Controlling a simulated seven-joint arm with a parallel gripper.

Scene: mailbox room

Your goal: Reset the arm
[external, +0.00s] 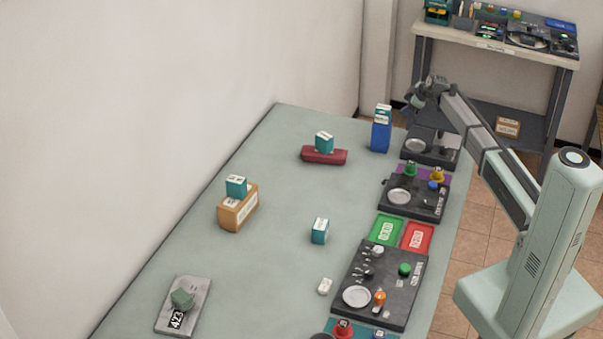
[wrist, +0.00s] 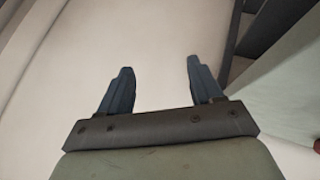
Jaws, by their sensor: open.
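My gripper (external: 412,101) is at the end of my raised arm, above the far right end of the long green table (external: 275,270) in the external view. It looks away from the table's middle. In the wrist view my gripper (wrist: 158,82) has its two dark fingers spread wide apart. Nothing is between them, and pale wall or floor shows behind. A strip of the green table's edge seems to show at the right of the wrist view.
The table holds a blue box (external: 381,133), a red base (external: 323,156) with a teal box, an orange box (external: 238,211), a teal box (external: 320,231), a green tray (external: 386,230), a red tray (external: 417,237) and black panels (external: 405,272). A shelf bench (external: 480,50) stands behind.

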